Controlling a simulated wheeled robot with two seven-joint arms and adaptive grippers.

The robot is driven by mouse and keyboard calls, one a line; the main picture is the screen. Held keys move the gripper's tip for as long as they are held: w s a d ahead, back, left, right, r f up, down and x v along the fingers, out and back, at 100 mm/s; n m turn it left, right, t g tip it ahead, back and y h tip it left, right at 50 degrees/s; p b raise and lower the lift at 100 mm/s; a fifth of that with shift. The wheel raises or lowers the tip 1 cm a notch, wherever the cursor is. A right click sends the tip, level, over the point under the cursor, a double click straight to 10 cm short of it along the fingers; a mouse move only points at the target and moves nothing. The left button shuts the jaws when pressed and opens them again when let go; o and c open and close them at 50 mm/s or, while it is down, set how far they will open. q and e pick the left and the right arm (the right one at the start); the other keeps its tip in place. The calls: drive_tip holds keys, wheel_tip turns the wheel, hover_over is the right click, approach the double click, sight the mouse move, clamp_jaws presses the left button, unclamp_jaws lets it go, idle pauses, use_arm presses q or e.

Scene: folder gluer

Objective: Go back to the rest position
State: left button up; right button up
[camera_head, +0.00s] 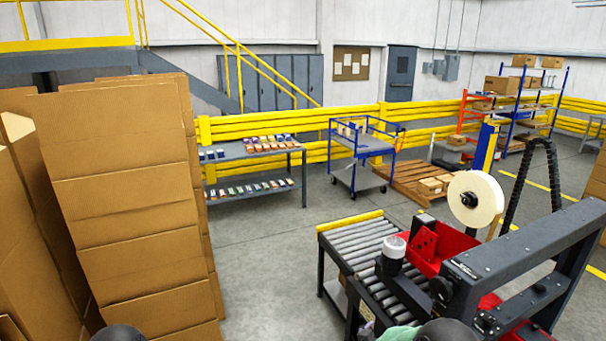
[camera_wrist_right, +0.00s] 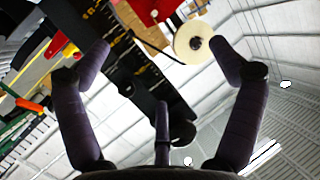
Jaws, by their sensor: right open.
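My right gripper (camera_wrist_right: 160,46) shows in the right wrist view with its fingers spread wide apart and nothing between them. Part of the taping machine and its white tape roll (camera_wrist_right: 192,42) appear beyond the fingers, with the ceiling on the right. In the head view, dark rounded parts at the bottom edge appear to be mine, but no gripper fingers can be made out there. My left gripper is not in view.
The taping machine (camera_head: 520,262) and roller conveyor (camera_head: 350,250) stand close on the right. Tall cardboard stacks (camera_head: 130,200) stand close on the left. A grey shelf table (camera_head: 230,155) and blue cart (camera_head: 362,143) stand farther back. Floor (camera_head: 262,265) between stacks and conveyor is clear.

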drive_tip(key=s+a+f+n+g+y+b, duration=0.1)
drive_tip(key=s+a+f+n+y+b, duration=0.2)
drive_tip(key=f, duration=0.5)
drive_tip(key=s+a+f+g+y+b, duration=0.1)
drive_tip(key=s+a+f+y, duration=0.2)
drive_tip(key=f, duration=0.6)
drive_tip(key=s+a+f+n+g+y+b, duration=0.1)
drive_tip(key=s+a+f+n+y+b, duration=0.15)
drive_tip(key=s+f, duration=0.4)
use_arm(q)
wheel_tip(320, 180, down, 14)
drive_tip(key=b, duration=0.6)
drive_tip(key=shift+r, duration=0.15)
use_arm(e)
drive_tip(key=s+a+f+g+y, duration=0.2)
drive_tip(key=s+f, duration=0.2)
drive_tip(key=s, duration=0.3)
drive_tip(key=s+a+f+n+g+y, duration=0.1)
drive_tip(key=s+a+f+g, duration=0.1)
drive_tip(key=s, duration=0.5)
drive_tip(key=s+a+f+n+g+y, duration=0.1)
drive_tip(key=s+a+f+g+y, duration=0.1)
drive_tip(key=s+f, duration=0.4)
drive_tip(key=shift+s+a+f+g+y, duration=0.15)
drive_tip(key=shift+s+a+g+y, duration=0.3)
drive_tip(key=shift+g, duration=0.35)
drive_tip(key=shift+s+d, duration=0.1)
drive_tip(key=shift+d, duration=0.15)
